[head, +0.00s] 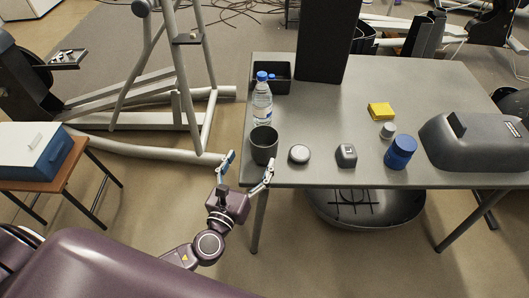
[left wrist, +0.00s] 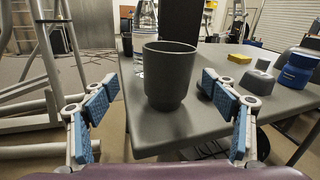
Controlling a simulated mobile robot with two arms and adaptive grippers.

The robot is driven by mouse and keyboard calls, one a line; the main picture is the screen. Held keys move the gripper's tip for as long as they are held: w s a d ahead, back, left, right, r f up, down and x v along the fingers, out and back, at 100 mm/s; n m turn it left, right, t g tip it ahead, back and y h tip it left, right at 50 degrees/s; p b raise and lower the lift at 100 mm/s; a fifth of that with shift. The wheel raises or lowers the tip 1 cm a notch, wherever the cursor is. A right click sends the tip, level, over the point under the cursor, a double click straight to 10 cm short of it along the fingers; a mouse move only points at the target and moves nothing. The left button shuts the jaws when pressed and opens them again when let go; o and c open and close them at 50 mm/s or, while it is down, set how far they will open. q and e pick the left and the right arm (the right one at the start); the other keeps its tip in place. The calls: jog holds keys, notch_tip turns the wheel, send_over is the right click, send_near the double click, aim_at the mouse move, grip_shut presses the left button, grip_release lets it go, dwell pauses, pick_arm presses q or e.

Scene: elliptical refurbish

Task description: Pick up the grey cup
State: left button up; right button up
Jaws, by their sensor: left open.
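The grey cup (head: 264,146) stands upright near the front left corner of the grey table (head: 320,110). In the left wrist view the cup (left wrist: 169,75) is straight ahead, beyond and between the open fingers. My left gripper (head: 247,171) is open and empty at the table's left front corner, just in front of the cup. Its blue finger pads also show in the left wrist view (left wrist: 161,117), one on each side, apart from the cup. My right gripper is not in view.
A water bottle (head: 262,100) stands just behind the cup. A round white-topped item (head: 299,153) and a small dark item (head: 346,155) lie to its right, then a blue jar (head: 400,152) and yellow sponge (head: 381,111).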

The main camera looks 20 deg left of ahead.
aim_at(269, 130)
pick_arm(q)
jog(key=shift+d+r+m+h, duration=0.35)
jog(key=shift+d+m, duration=0.15)
jog(key=shift+m, duration=0.3)
jog(key=shift+w+d+r, duration=0.15)
jog(key=shift+w, duration=0.1)
jog(key=w, duration=0.4)
jog(key=w+p, duration=0.1)
jog(key=w, duration=0.1)
jog(key=shift+w+d+r, duration=0.1)
jog(key=shift+w+r, duration=0.1)
jog(key=shift+r, duration=0.2)
jog(key=shift+w, duration=0.5)
jog(key=c, duration=1.5)
